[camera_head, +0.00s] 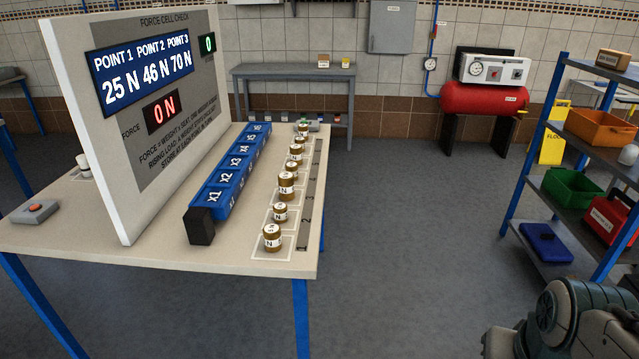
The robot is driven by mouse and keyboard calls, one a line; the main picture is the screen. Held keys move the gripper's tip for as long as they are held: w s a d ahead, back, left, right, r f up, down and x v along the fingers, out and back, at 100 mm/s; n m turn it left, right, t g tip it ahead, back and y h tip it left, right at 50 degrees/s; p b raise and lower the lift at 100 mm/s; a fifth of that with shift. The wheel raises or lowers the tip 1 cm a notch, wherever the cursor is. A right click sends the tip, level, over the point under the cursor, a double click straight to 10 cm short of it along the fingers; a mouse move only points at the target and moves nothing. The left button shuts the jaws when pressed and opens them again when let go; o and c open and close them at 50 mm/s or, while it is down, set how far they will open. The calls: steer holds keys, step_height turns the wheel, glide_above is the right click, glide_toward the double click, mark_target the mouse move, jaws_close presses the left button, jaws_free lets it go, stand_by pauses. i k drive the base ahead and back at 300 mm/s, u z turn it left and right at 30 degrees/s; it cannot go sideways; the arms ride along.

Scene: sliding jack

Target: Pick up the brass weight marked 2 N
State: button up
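Several brass weights stand upright in a row along the right side of the table (150,243), on a pale strip with outlined places. The nearest weight (272,240) is at the front corner, and a smaller one (280,213) stands just behind it. A larger weight (287,186) comes after that, with others going back to the far end (303,130). Their white labels carry an N, but the numbers are too small to tell which one is marked 2 N. Part of my arm shows at the lower right, far from the weights. My gripper is not in view.
A blue shelf rack (555,256) with bins stands at right. Open floor (410,240) lies between.

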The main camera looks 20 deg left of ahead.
mark_target(281, 212)
steer(key=i, duration=2)
steer(key=u, duration=1.85)
steer(key=i, duration=0.5)
steer(key=u, duration=0.05)
